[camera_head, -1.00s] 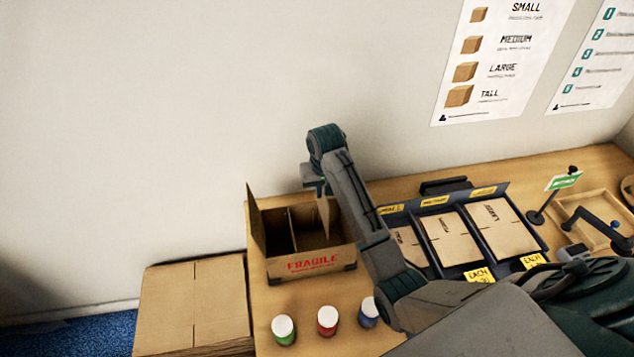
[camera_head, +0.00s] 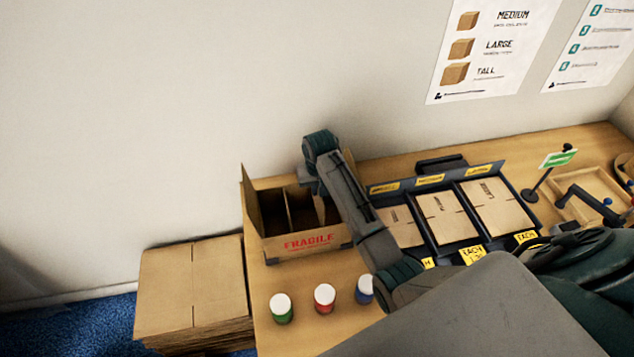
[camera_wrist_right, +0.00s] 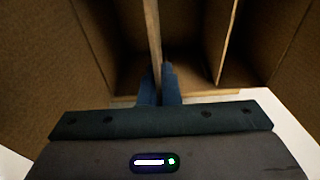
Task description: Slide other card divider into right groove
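The open carton (camera_head: 300,243), marked FRAGILE in red, stands on the bench with its flaps up. One card divider (camera_head: 287,210) stands upright inside it and also shows in the right wrist view (camera_wrist_right: 228,42). My right gripper (camera_head: 312,186) is over the carton's right part. In the right wrist view its fingers (camera_wrist_right: 160,85) are shut on the other card divider (camera_wrist_right: 153,38), which hangs upright inside the carton, beside the first one. The divider's lower edge and the right groove are hidden. My left gripper is not in view.
Three white-capped jars, green (camera_head: 281,308), red (camera_head: 325,298) and blue (camera_head: 364,290), stand in front of the carton. A rack (camera_head: 436,240) of flat cartons is to the right. Stacked cardboard (camera_head: 190,290) lies left of the bench.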

